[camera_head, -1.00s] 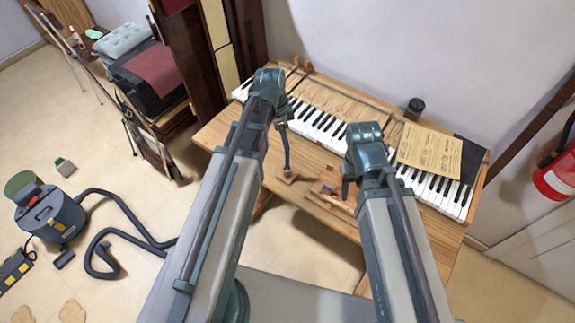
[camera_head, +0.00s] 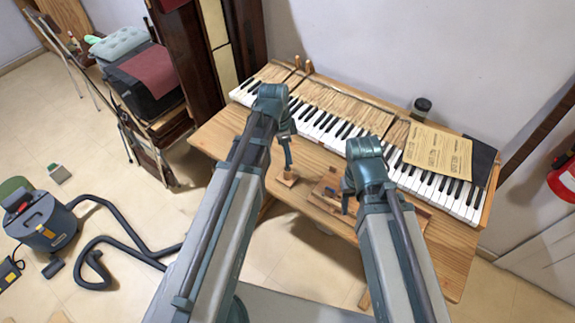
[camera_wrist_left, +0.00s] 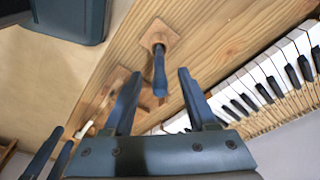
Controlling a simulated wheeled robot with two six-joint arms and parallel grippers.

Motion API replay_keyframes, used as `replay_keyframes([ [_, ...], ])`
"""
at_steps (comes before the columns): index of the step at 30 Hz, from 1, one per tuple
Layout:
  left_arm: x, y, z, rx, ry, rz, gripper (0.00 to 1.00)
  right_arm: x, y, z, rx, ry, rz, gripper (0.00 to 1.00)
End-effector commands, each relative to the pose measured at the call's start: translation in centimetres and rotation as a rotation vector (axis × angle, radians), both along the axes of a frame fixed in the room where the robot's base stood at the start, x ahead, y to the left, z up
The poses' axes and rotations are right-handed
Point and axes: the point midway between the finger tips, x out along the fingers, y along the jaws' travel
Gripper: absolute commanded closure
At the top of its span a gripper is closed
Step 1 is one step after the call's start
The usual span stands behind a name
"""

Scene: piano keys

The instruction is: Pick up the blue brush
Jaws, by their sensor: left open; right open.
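A slim blue handle, which looks like the blue brush (camera_wrist_left: 159,65), stands in a small square wooden block (camera_wrist_left: 167,33) on the piano's wooden front ledge. In the head view the block (camera_head: 287,179) is just below my left gripper (camera_head: 287,138). In the left wrist view the two fingers of my left gripper (camera_wrist_left: 159,76) are open, one on each side of the handle's end, with gaps visible. Any bristles are hidden. My right gripper (camera_head: 348,196) is open and low over the ledge, to the right, beside a wooden tray (camera_head: 322,203).
Piano keys (camera_head: 322,127) run behind the ledge. A yellowed paper sheet (camera_head: 437,148) and a dark jar (camera_head: 421,108) are at the back right. A vacuum cleaner (camera_head: 44,222) with its hose is on the floor at left. A red extinguisher (camera_head: 565,180) hangs at right.

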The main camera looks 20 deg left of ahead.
Motion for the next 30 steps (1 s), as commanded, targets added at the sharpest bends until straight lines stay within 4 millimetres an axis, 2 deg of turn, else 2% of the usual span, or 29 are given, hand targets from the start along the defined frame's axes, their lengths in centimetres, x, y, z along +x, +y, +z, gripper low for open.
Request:
replay_keyframes([
  [1, 0.05, -0.06, -0.7, 0.0, 0.0, 0.0, 0.42, 0.0, 0.0, -0.7, 0.0, 0.0, 0.0, 0.5],
  [9, 0.05, -0.09, -0.52, 0.0, 0.0, 0.0, 0.44, 0.0, 0.0, -0.52, 0.0, 0.0, 0.0, 0.5],
  [18, 0.05, -0.09, -0.53, 0.0, 0.0, 0.0, 0.98, 0.0, 0.0, -0.52, 0.0, 0.0, 0.0, 0.5],
  [19, 0.05, -0.09, -0.53, 0.0, 0.0, 0.0, 1.0, 0.0, 0.0, -0.52, 0.0, 0.0, 0.0, 0.5],
  [30, 0.05, -0.08, -0.43, 0.0, 0.0, 0.0, 1.0, 0.0, 0.0, -0.43, 0.0, 0.0, 0.0, 0.5],
])
